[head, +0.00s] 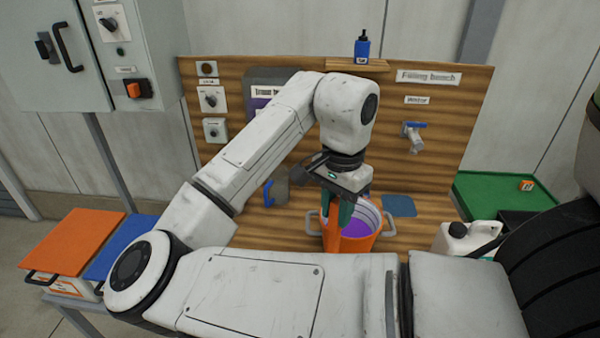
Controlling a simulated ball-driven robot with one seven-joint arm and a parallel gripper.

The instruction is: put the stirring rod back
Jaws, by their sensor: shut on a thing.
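My gripper (346,212), with dark green fingers, points down over the orange bucket (362,244) on the bench.
A white canister (466,240) and a green tray (490,199) are farther right. A blue bottle (362,48) stands on the shelf.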

